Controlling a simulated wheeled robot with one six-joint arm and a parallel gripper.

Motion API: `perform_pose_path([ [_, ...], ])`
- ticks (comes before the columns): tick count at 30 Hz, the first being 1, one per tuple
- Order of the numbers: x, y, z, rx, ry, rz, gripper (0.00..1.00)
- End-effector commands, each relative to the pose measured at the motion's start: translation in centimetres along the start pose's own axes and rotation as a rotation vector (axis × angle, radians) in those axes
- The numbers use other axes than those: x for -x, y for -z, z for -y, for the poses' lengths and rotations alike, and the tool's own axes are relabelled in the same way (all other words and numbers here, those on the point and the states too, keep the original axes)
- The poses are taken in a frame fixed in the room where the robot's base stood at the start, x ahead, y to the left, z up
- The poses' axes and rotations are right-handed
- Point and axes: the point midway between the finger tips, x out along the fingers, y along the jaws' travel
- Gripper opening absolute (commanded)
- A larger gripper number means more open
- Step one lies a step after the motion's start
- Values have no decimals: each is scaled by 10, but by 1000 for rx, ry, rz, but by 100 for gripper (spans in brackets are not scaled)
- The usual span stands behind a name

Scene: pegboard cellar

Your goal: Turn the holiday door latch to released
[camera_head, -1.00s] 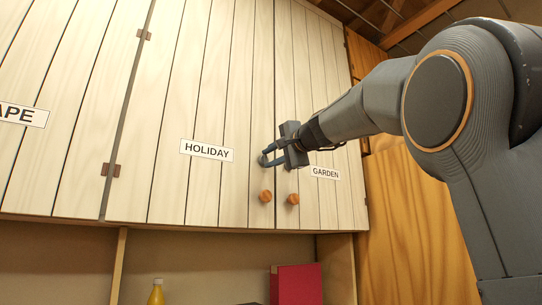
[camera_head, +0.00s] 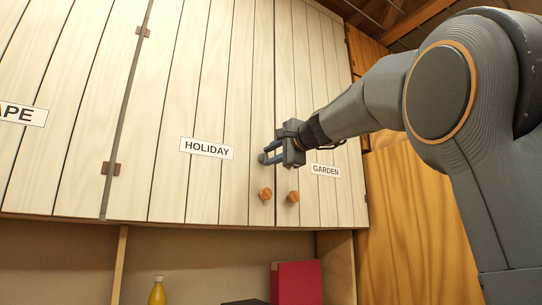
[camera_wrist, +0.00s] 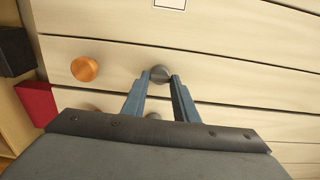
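The HOLIDAY door (camera_head: 165,180) is a cream plank cupboard door with a white label. A dark grey round piece, which looks like its latch (camera_wrist: 159,73), shows in the wrist view; in the head view it is hidden behind my gripper. My gripper (camera_head: 266,153) is at the door's right edge, above the orange knob (camera_head: 265,194). In the wrist view its two blue-grey fingers (camera_wrist: 157,80) stand apart, one on each side of the round piece. I cannot see clear contact. No separate handle or pointer of the latch is visible.
The GARDEN door (camera_head: 325,190) adjoins on the right with its own orange knob (camera_head: 292,197). Another dark round piece (camera_wrist: 153,115) shows partly between my fingers in the wrist view. Below are a red box (camera_head: 296,283) and a yellow bottle (camera_head: 157,291).

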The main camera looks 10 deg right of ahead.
Motion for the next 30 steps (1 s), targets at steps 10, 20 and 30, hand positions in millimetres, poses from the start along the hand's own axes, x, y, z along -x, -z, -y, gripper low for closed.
perform_pose_path([
  [10,0,0,0,0,0,0,45],
  [20,31,1,-2,1,2,-2,45],
  [30,74,1,-1,0,0,-1,45],
])
